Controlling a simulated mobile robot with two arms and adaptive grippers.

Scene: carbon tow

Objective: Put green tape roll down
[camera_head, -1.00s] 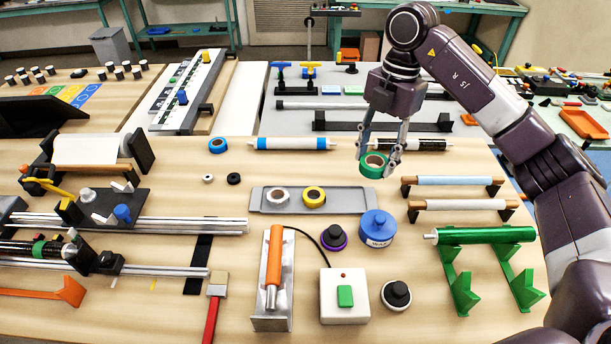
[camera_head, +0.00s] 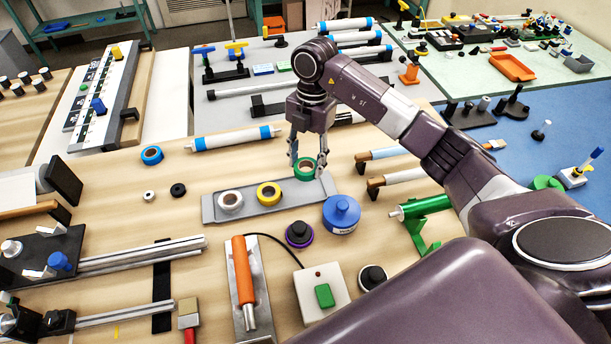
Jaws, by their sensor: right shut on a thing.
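The green tape roll (camera_head: 305,170) is between the fingers of my right gripper (camera_head: 307,165), which is shut on it. The roll shows over the right end of the grey tray (camera_head: 211,209). I cannot tell whether it touches the tray. A white tape roll (camera_head: 230,202) and a yellow tape roll (camera_head: 268,193) lie in the tray to its left. My left gripper is not in view.
A blue jar (camera_head: 341,214) stands close to the tray's right front. A blue tape roll (camera_head: 152,155) and a white roller with blue bands (camera_head: 236,138) lie behind the tray. Racked rollers (camera_head: 401,178) stand to the right.

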